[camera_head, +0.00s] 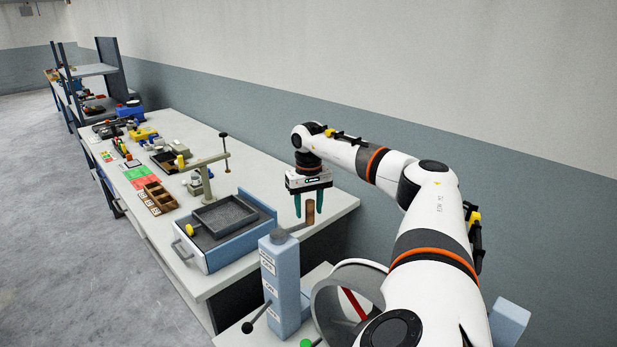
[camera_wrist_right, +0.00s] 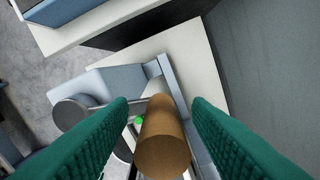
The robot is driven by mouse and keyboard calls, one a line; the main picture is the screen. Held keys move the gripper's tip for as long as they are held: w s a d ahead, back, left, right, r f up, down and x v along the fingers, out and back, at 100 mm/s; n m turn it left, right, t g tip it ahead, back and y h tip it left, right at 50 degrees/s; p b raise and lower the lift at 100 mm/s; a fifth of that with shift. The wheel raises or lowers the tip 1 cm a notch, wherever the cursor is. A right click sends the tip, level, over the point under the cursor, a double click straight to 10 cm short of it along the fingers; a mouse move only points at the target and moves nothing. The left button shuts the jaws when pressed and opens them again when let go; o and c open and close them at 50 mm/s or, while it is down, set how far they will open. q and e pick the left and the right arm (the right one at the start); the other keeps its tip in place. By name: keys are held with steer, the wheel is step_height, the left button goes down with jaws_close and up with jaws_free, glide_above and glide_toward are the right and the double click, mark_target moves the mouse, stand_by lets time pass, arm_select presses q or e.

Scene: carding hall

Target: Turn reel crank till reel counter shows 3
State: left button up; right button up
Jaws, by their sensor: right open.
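The reel crank has a brown wooden handle (camera_head: 310,213) standing at the end of a grey crank arm (camera_head: 293,229), on top of a light blue post (camera_head: 285,280). My right gripper (camera_head: 309,207) points down over the handle, its green fingers open. In the right wrist view the handle (camera_wrist_right: 165,145) stands between the two open fingers (camera_wrist_right: 160,108), with gaps on both sides. The reel (camera_head: 322,300), a grey drum with a red bar inside, is partly hidden by my right arm. I cannot make out a counter number. My left gripper is not in view.
A long pale workbench (camera_head: 225,178) runs to the back left, holding a blue box with a grey tray (camera_head: 226,214), a wooden compartment tray (camera_head: 158,197) and several small fixtures. A black-knobbed lever (camera_head: 256,318) sticks out from the post. The wall is close behind my right arm.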

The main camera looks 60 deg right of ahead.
step_height(320, 180, up, 10)
steer(key=shift+r, duration=0.2)
steer(key=shift+w+a, duration=0.1)
